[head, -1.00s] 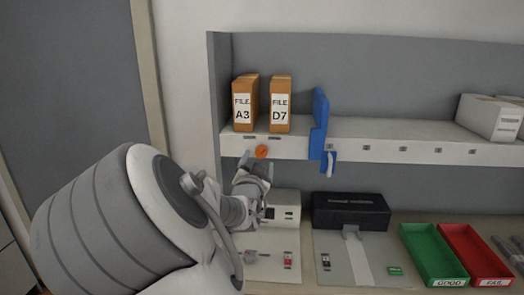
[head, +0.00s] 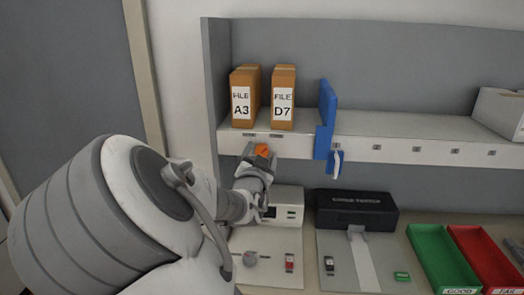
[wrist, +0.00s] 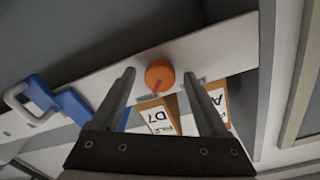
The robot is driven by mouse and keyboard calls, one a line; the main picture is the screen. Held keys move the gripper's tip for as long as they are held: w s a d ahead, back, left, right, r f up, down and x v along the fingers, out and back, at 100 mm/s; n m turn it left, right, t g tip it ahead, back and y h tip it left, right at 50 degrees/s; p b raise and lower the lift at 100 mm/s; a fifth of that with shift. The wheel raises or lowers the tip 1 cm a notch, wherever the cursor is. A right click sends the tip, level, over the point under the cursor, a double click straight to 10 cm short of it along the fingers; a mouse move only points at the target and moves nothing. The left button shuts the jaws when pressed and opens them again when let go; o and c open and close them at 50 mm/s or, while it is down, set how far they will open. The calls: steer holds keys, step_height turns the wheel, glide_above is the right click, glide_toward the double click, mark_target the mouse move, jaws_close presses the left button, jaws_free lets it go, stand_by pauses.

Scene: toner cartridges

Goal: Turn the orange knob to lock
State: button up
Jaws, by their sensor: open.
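The orange knob (head: 262,151) is on the white front edge of the shelf, below the two file boxes. In the wrist view the round knob (wrist: 159,75) has a dark red mark on it near its lower side. My gripper (head: 257,159) is raised in front of the knob and partly covers it in the head view. In the wrist view my gripper (wrist: 158,75) is open, with one finger on each side of the knob. Gaps show between the knob and both fingers; I cannot tell the depth between fingertips and knob.
File boxes A3 (head: 241,104) and D7 (head: 283,104) stand on the shelf above. A blue bracket with a handle (head: 327,135) sits right of the knob. Below are a black box (head: 355,208), a green tray (head: 412,240) and a red tray (head: 462,240).

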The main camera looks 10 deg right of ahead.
stand_by(0.3)
jaws_close()
stand_by(0.3)
steer(key=shift+n, duration=0.3)
steer(key=n+p, duration=0.1)
steer(key=n, duration=0.2)
steer(key=shift+r, duration=0.1)
steer(key=n+p, duration=0.1)
steer(key=n, duration=0.4)
steer(key=shift+p, duration=0.4)
steer(key=n+p, duration=0.1)
steer(key=n, duration=0.3)
steer(key=shift+n, duration=0.3)
steer(key=n+p, duration=0.1)
steer(key=n, duration=0.4)
steer(key=shift+y, duration=0.3)
